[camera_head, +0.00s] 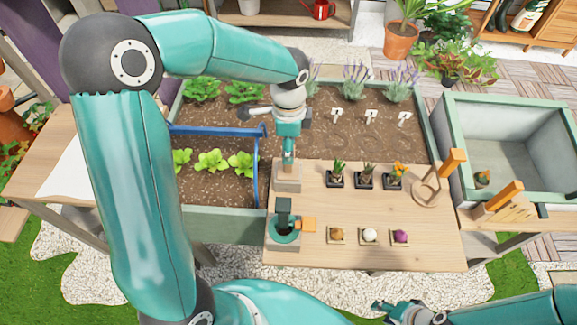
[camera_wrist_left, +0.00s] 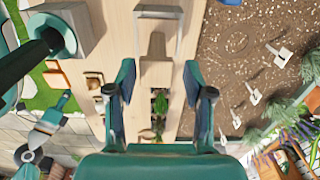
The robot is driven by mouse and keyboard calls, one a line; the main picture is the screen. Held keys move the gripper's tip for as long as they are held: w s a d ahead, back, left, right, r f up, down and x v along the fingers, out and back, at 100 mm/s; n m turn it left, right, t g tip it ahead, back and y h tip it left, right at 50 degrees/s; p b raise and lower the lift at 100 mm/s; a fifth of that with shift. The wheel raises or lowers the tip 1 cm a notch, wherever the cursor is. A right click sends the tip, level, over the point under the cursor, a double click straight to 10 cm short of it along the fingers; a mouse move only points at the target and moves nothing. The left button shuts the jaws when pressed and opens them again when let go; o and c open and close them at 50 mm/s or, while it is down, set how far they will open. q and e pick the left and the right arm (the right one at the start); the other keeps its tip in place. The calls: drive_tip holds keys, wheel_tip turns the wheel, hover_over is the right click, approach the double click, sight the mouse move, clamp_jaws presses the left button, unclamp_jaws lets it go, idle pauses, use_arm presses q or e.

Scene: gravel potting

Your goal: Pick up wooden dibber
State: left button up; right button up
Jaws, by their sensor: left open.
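My left gripper (camera_head: 288,157) points down just above a pale stand (camera_head: 287,182) at the left end of the wooden table. My right gripper (camera_head: 381,306) is low at the bottom right, small and unclear.
Potted seedlings (camera_head: 364,178) stand in a row, with bulbs (camera_head: 369,235) on small trays nearer me. A teal-topped device (camera_head: 284,230) is at the front left. A slotted wooden block (camera_head: 497,208) and a pale green bin (camera_head: 450,120) are right. The soil bed (camera_head: 350,135) lies behind.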

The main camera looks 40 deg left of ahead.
sight(288, 167)
use_arm(q)
drive_tip(key=shift+s+f+p, duration=0.2)
drive_tip(key=shift+f+p, duration=0.15)
drive_tip(key=shift+f, duration=2.35)
drive_tip(key=shift+c, duration=0.3)
clamp_jaws()
